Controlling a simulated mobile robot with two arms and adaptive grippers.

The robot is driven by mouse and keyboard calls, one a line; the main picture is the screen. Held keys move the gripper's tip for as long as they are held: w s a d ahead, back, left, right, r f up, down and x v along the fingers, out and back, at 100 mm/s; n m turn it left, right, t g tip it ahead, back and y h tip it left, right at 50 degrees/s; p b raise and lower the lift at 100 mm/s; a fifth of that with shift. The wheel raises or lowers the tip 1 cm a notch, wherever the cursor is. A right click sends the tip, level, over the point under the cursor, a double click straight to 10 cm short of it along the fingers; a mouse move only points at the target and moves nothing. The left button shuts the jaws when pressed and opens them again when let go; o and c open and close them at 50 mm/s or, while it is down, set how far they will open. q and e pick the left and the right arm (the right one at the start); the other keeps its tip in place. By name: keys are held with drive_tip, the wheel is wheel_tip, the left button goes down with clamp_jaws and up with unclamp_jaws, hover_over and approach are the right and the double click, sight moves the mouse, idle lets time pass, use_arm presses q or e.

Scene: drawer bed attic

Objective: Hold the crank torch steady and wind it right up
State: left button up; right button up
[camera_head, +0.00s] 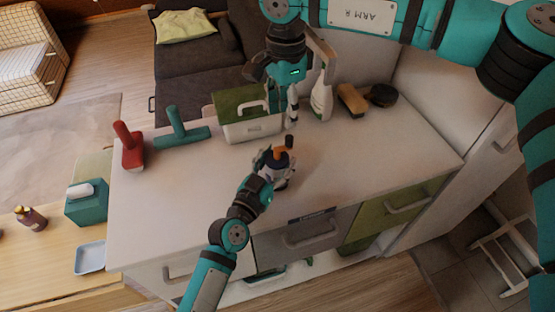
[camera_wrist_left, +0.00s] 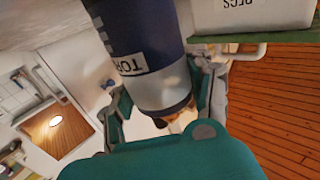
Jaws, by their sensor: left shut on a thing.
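The crank torch (camera_head: 280,159) stands on the white counter, dark with an orange part and a small dark knob (camera_head: 289,142) on its upper side. My left gripper (camera_head: 272,164) is shut around the torch's body. In the left wrist view the torch (camera_wrist_left: 135,45) is a dark blue cylinder with a partly visible white label and a grey end band, between the fingers (camera_wrist_left: 165,105). My right gripper (camera_head: 290,108) hangs above the counter behind the torch, apart from it. Its fingers are too small to tell open from shut.
A pale box with a green lid (camera_head: 252,130) stands behind the torch, close to my right gripper. A white spray bottle (camera_head: 322,102), a brush (camera_head: 351,100) and a dark round thing (camera_head: 381,95) stand behind right. Red (camera_head: 131,150) and teal (camera_head: 182,135) tools lie left. The counter's right part is clear.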

sight(289, 137)
drive_tip(key=shift+o, duration=0.8)
drive_tip(key=f+m, duration=0.2)
drive_tip(key=d+f+m, duration=0.1)
drive_tip(key=f+m, duration=0.1)
drive_tip(key=f, duration=0.1)
drive_tip(key=f+m, duration=0.3)
drive_tip(key=shift+w+d, duration=0.1)
drive_tip(key=shift+d, duration=0.1)
drive_tip(key=shift+c, duration=0.4)
clamp_jaws()
